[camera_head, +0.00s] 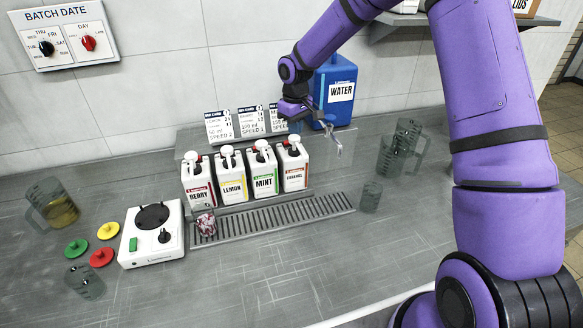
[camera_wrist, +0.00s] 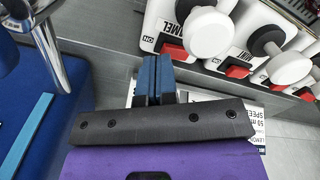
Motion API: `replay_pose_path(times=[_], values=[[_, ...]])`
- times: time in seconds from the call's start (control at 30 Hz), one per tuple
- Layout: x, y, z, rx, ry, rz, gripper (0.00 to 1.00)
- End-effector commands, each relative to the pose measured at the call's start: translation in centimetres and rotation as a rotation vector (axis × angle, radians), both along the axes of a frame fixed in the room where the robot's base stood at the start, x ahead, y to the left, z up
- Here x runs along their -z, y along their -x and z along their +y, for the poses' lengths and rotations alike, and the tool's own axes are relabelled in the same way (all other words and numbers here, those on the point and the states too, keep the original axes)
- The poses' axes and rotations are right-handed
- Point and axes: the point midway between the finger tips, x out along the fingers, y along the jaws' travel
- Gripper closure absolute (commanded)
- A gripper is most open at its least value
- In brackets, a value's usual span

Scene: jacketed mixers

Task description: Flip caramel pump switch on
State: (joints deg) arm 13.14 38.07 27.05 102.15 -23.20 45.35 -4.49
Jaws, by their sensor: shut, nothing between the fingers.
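The caramel jug (camera_head: 293,168), white with an orange label, stands at the right end of a row of pump jugs in the head view. In the wrist view its label is partly cut off at the top, with a white pump head (camera_wrist: 208,32) and a red switch (camera_wrist: 173,50) beside an "ON" mark. My gripper (camera_wrist: 156,60) is shut and empty. Its blue fingertips appear close to the caramel switch; contact cannot be told. In the head view my gripper (camera_head: 297,124) is just above and behind the caramel jug.
The mint jug (camera_head: 264,172) stands left of caramel, with lemon (camera_head: 232,178) and berry (camera_head: 198,186) beyond. The blue water container (camera_head: 333,92) and its metal tap (camera_head: 331,132) are close on the right. Speed cards (camera_head: 220,128) stand behind the jugs. A drip grate (camera_head: 270,217) lies in front.

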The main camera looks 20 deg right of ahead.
Motion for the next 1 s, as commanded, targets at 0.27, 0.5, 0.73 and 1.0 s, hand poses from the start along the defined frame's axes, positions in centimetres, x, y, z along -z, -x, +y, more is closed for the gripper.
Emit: replay_pose_path(times=[0.27,0.5,0.73,1.0], values=[[0.4,0.0,0.0,0.000,0.000,0.000,1.00],[0.7,0.0,0.0,0.000,0.000,0.000,1.00],[1.0,0.0,0.0,0.000,0.000,0.000,1.00],[1.3,0.0,0.0,0.000,0.001,0.001,1.00]])
